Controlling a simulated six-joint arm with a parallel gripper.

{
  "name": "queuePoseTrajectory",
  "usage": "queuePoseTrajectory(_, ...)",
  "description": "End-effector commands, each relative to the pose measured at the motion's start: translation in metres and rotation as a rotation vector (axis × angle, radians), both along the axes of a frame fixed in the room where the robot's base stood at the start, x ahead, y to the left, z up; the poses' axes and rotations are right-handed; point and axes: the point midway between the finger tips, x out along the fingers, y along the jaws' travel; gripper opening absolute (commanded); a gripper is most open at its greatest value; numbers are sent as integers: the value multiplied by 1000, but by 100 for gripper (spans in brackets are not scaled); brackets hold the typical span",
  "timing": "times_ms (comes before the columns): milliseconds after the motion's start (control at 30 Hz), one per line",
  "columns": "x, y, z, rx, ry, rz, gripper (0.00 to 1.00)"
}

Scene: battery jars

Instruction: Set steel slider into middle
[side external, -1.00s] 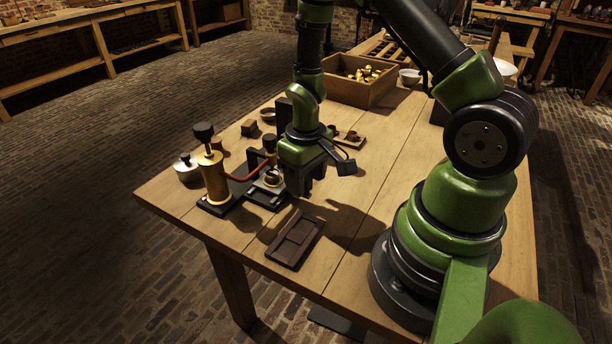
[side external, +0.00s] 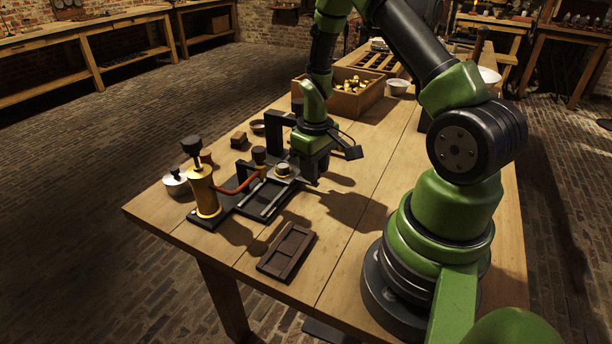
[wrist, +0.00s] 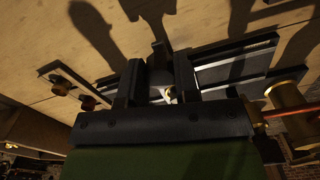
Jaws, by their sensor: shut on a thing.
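The steel slider (side external: 283,169), with a round pale cap, sits toward the far end of a dark track with steel-edged rails (side external: 262,202) on the black base. My gripper (side external: 312,174) is low at the right side of the slider, its fingers pointing down. In the wrist view, my gripper (wrist: 158,78) is shut on part of the slider, and a small bright metal piece (wrist: 168,95) shows between the fingers. The fingers hide most of the slider there. A bare stretch of track shows on the near side of the slider.
A brass cylinder with a black knob (side external: 203,190) stands at the near left of the base, with a red tube (side external: 238,187) leading from it. A dark tray (side external: 287,250) lies in front. A wooden box (side external: 345,98) stands behind. The tabletop at right is clear.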

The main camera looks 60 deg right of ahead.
Motion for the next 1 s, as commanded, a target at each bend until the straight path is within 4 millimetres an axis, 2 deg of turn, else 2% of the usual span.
queuePoseTrajectory(233, 1, -1, 0, -2, -3, 3, 0)
queuePoseTrajectory(267, 1, -1, 0, -2, -3, 3, 31)
queuePoseTrajectory(367, 1, 0, 0, -2, -3, 3, 54)
queuePoseTrajectory(733, 1, 0, 6, -2, -3, 2, 55)
queuePoseTrajectory(867, 1, -1, 23, -4, -6, 3, 55)
queuePoseTrajectory(1000, 1, -1, 51, -5, -7, 3, 55)
